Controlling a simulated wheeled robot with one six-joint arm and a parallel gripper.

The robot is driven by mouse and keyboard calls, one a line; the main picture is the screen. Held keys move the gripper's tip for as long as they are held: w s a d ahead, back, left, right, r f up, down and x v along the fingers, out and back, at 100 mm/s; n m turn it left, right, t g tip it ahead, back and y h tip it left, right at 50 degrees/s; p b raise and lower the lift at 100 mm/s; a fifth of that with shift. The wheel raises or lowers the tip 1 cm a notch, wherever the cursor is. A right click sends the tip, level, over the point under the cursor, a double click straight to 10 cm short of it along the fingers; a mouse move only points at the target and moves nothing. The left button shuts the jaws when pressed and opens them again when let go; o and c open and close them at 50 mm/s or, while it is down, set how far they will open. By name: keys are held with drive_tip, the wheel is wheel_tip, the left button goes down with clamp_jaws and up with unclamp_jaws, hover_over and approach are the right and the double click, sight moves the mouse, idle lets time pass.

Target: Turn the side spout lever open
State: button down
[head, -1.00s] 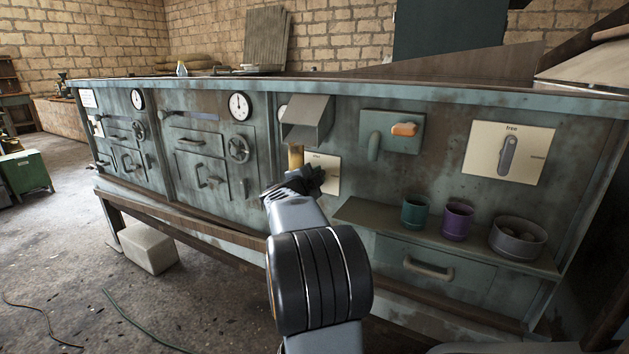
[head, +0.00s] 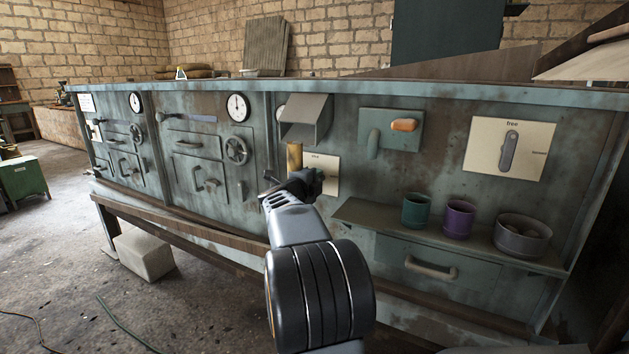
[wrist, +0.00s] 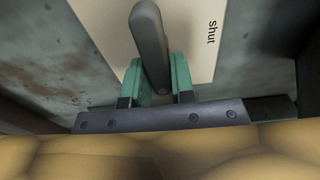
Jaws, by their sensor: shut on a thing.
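The dark grey lever (wrist: 150,45) stands on a cream plate (wrist: 195,30) marked "shut" in the wrist view. My gripper (wrist: 158,78) is shut on this lever, with a green finger on each side of it. In the head view my gripper (head: 312,180) is in front of the cream plate (head: 331,172) and hides the lever. Left of the plate, a metal spout hood (head: 305,118) sticks out above a tan column (head: 294,157). A tan, lumpy surface (wrist: 160,150) fills the bottom of the wrist view.
A shelf (head: 375,220) at the right bears a green cup (head: 415,211), a purple cup (head: 458,220) and a grey bowl (head: 522,237). Another plate marked "free" (head: 535,140) has its own upright lever (head: 509,150). An orange handle (head: 404,125) sits between.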

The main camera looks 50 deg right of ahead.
drive_tip(key=shift+f, duration=0.1)
drive_tip(key=c, duration=1)
unclamp_jaws()
drive_tip(key=p+v, duration=0.3)
drive_tip(key=v, duration=1)
drive_tip(key=shift+a, duration=0.4)
